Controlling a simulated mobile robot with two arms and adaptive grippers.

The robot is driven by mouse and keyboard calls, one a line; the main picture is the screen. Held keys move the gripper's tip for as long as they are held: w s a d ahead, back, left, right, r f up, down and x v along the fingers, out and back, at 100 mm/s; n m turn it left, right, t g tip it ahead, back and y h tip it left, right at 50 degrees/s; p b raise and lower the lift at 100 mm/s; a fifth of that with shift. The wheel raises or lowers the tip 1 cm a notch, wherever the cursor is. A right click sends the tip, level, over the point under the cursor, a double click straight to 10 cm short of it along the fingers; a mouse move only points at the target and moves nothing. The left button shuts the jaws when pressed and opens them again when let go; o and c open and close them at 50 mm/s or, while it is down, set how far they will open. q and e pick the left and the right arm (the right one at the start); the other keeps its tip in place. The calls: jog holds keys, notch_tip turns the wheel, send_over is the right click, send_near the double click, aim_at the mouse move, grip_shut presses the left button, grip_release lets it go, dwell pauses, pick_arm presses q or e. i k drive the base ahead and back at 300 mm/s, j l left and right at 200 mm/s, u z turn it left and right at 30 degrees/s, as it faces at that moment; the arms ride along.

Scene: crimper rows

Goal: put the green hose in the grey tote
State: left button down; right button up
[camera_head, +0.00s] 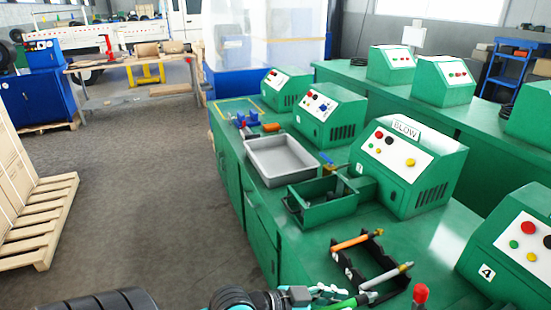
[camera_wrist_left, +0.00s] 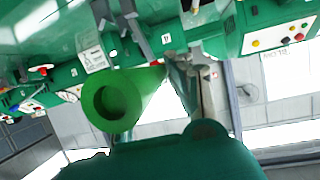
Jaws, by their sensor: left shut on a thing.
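My left gripper (camera_head: 328,292) is at the bottom of the head view, by the near edge of the green bench. It is shut on the green hose (camera_head: 352,302), which sticks out to the right of the fingers towards the black rack. In the left wrist view the hose's round, hollow end (camera_wrist_left: 125,100) faces the camera, beside the fingers (camera_wrist_left: 185,68). The grey tote (camera_head: 291,179) stands on the bench farther back, well away from the gripper, and its visible inside looks empty. My right gripper is not in view.
A black rack (camera_head: 362,272) on the bench holds an orange hose (camera_head: 352,242) and a grey one (camera_head: 388,278). A green open box (camera_head: 325,209) stands between rack and tote. Green crimper machines (camera_head: 408,165) line the right side. A red-topped piece (camera_head: 420,295) stands near the rack.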

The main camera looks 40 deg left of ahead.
aim_at(267, 160)
jog(key=i+j, duration=0.2)
jog(key=j, duration=0.3)
jog(key=i+j, duration=0.2)
jog(key=j, duration=0.3)
jog(key=i+j, duration=0.2)
jog(key=j, duration=0.3)
jog(key=i+j, duration=0.2)
jog(key=j, duration=0.35)
jog(key=i+j, duration=0.2)
jog(key=j, duration=0.3)
jog(key=i+j, duration=0.2)
jog(key=j, duration=0.3)
jog(key=i+j, duration=0.2)
jog(key=j, duration=0.3)
jog(key=i+j, duration=0.2)
jog(key=j, duration=0.3)
